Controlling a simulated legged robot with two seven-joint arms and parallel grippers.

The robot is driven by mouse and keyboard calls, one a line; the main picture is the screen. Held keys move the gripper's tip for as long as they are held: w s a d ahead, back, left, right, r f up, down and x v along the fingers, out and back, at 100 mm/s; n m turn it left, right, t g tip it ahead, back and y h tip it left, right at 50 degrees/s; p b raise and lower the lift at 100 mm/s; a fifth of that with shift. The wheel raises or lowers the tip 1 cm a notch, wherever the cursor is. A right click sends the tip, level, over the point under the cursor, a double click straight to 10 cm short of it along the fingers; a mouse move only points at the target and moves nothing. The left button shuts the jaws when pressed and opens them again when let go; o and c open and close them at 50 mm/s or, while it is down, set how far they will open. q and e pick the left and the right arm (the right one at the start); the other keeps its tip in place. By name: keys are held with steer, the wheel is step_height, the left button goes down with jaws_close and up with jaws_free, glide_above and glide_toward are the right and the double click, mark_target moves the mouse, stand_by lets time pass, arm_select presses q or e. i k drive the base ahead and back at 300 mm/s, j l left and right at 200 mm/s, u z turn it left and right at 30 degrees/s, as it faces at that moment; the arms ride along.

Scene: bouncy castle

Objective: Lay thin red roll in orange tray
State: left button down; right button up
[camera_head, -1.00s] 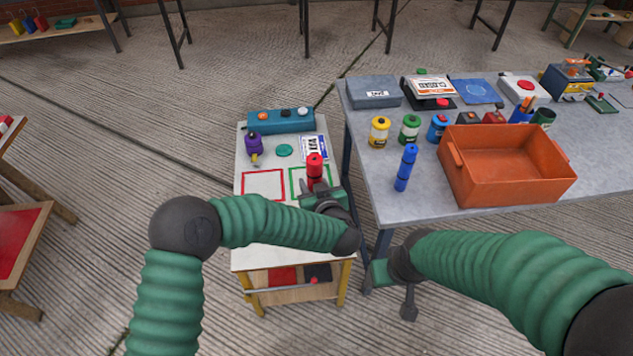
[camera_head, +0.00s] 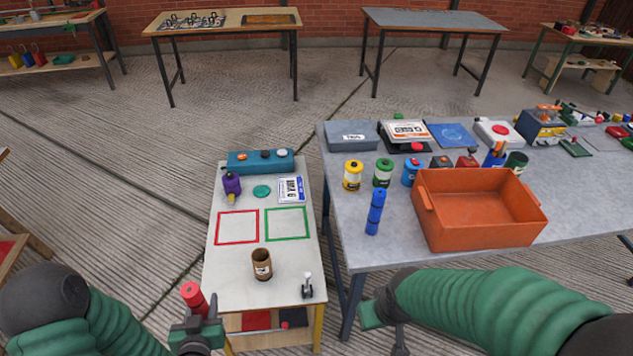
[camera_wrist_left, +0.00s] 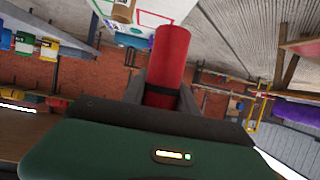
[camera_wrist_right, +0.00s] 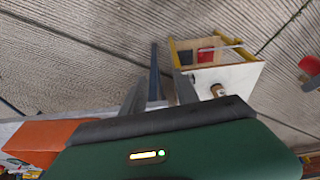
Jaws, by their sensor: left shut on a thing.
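The thin red roll (camera_head: 195,298) is upright in my left gripper (camera_head: 197,322), which is shut on its lower part. They are low in the head view, beside the left edge of the small table (camera_head: 285,285). The roll (camera_wrist_left: 167,60) also shows between the fingers in the left wrist view. The orange tray (camera_head: 485,222) stands empty on the grey table at the right, well away from the roll. My right gripper (camera_head: 378,318) is below the tray, near the grey table's front corner. In the right wrist view its fingers (camera_wrist_right: 160,90) are apart with nothing between them.
A brown cup (camera_head: 262,264) and a small grey item (camera_head: 307,287) are on the small table. Its red and green squares (camera_head: 287,224) are empty.

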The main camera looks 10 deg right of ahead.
mark_target(467, 219)
steer(key=l+u, duration=0.1)
steer(key=l, duration=0.4)
steer(key=l+u, duration=0.1)
steer(key=l, duration=0.35)
steer(key=l+u, duration=0.15)
steer(key=l, duration=0.35)
steer(key=k+l+u, duration=0.1)
steer(key=l, duration=0.35)
steer(key=k+l+u, duration=0.1)
steer(key=l, duration=0.35)
steer(key=k+l+u, duration=0.1)
steer(key=l, duration=0.35)
steer(key=k+l+u, duration=0.1)
steer(key=l, duration=0.35)
